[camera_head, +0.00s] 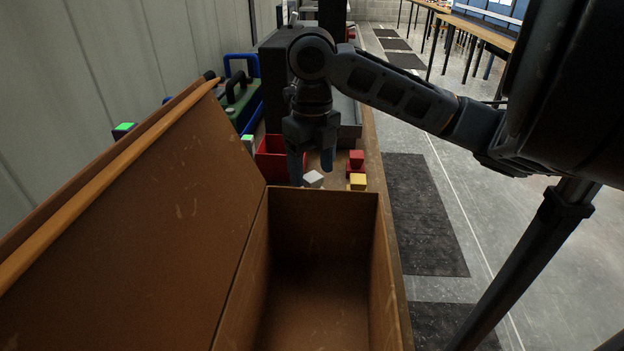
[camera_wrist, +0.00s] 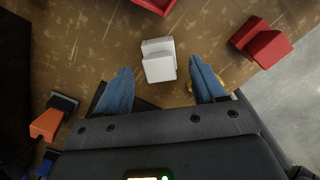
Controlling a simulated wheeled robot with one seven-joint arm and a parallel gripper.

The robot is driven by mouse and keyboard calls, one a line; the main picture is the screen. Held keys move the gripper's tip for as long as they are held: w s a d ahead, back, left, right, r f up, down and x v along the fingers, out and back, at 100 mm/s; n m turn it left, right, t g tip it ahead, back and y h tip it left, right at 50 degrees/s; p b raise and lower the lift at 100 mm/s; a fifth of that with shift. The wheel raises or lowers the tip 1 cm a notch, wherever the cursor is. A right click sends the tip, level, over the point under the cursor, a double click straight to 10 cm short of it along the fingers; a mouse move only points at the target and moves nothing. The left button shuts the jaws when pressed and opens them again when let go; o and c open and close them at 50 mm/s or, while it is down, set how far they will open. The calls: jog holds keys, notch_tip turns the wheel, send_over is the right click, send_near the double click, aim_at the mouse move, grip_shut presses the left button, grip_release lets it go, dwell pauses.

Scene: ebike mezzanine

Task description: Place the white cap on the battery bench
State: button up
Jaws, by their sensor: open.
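The white cap (camera_wrist: 158,60) is a small white block-like piece on the worn brown bench top (camera_wrist: 200,22). It also shows in the head view (camera_head: 313,179), just behind the open brown box. My gripper (camera_wrist: 158,88) points down with its two blue fingers spread apart and nothing between them. In the wrist view the cap lies just beyond the fingertips, roughly centred between them. In the head view my gripper (camera_head: 312,170) is above the bench by the cap. I cannot tell the exact height gap.
An empty brown box (camera_head: 322,192) with its lid raised at left fills the foreground. A red bin (camera_head: 276,160) stands left of my gripper; red (camera_head: 356,160) and yellow (camera_head: 358,182) blocks lie to its right.

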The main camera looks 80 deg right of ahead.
aim_at(313, 176)
notch_tip(313, 176, up, 8)
dwell(0.5)
